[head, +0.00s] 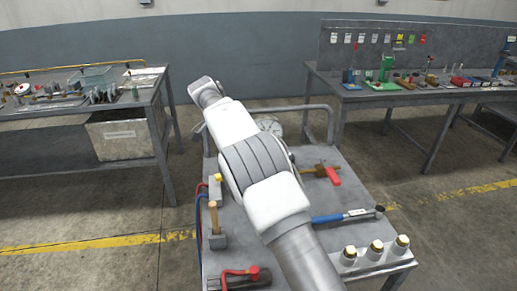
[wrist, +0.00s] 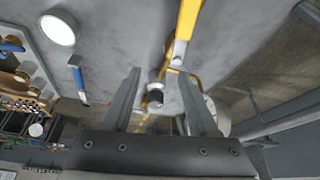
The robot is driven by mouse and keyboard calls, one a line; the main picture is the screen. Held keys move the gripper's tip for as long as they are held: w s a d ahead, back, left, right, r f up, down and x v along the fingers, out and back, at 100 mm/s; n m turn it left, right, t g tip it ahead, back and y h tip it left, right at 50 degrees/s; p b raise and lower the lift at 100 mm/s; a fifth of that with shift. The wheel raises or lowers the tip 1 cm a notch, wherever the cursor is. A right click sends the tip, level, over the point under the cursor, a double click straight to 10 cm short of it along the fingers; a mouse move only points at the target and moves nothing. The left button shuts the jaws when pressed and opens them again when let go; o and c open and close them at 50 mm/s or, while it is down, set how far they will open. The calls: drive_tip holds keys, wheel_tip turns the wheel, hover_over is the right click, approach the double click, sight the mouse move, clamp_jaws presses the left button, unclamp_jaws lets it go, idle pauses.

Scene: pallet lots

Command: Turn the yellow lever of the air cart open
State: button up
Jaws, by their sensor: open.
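The yellow lever (wrist: 187,22) shows in the wrist view at the top, just right of the middle, and slants down to a pale metal end. A short metal fitting with a dark end (wrist: 155,94) lies below it, between the fingers. My gripper (wrist: 160,75) is open, with nothing clamped between its fingers. The lever lies beyond the fingertips, toward the right finger; I cannot tell whether they touch. In the head view the air cart (head: 322,192) stands in front of me under my arm, which hides part of its top. I cannot make out the lever or fingertips there.
A red-handled brass valve (head: 327,173), a blue-handled tool (head: 330,218), a wooden-handled tool (head: 213,217) and white cylinders (head: 376,250) stand or lie on the cart. A round gauge (head: 270,125) is at its back. Workbenches stand left (head: 158,90) and right (head: 420,97).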

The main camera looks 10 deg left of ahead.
drive_tip(key=d+r, duration=0.3)
drive_tip(key=d, duration=0.2)
drive_tip(key=shift+d+r, duration=0.2)
drive_tip(key=shift+d, duration=0.2)
